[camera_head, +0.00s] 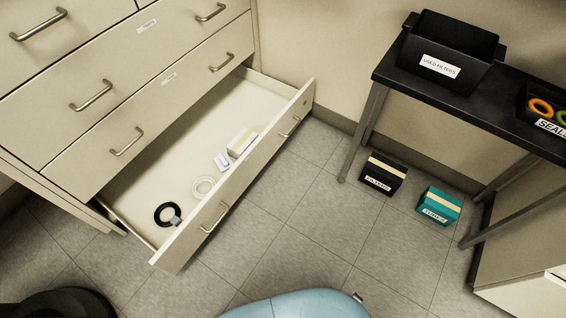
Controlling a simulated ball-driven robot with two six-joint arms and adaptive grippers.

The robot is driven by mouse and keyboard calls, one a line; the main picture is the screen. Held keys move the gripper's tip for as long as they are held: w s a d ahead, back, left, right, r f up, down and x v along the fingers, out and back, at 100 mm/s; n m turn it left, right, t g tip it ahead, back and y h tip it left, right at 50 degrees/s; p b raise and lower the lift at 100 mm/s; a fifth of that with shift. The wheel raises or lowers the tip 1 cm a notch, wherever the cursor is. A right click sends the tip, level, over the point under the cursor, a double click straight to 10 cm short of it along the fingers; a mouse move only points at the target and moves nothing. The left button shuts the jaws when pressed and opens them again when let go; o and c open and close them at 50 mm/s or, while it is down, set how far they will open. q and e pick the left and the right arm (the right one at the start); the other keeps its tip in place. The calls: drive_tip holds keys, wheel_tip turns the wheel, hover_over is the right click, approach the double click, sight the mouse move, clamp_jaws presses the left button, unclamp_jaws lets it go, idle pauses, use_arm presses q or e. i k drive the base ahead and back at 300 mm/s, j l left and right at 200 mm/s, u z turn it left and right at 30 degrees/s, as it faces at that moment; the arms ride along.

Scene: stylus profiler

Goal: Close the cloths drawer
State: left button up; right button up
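An open drawer (237,182) juts out at the bottom of a beige cabinet (150,85). Its front has two bar handles, one near the lower left end (215,217) and one near the upper right end (291,127). Inside lie a dark ring with a grey piece (166,215), a pale ring (203,187), a small white item (222,161) and a cream-and-white box (242,142). I cannot read a label that tells whether this is the cloths drawer. Neither of my grippers is in view.
A black table (500,112) at the right holds a bin labelled USED FILTERS (452,48) and a tray labelled SEALS (545,121). A black FILTERS box (382,174) and a teal TUBES box (439,206) stand on the floor. Tiled floor before the drawer is clear.

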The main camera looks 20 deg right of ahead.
sight(167, 169)
drive_tip(key=k+l+u, duration=0.1)
drive_tip(key=l, duration=0.3)
drive_tip(key=k+l, duration=0.1)
drive_tip(key=l, duration=0.3)
drive_tip(key=l+u, duration=0.15)
drive_tip(key=l, duration=0.25)
drive_tip(key=k, duration=0.05)
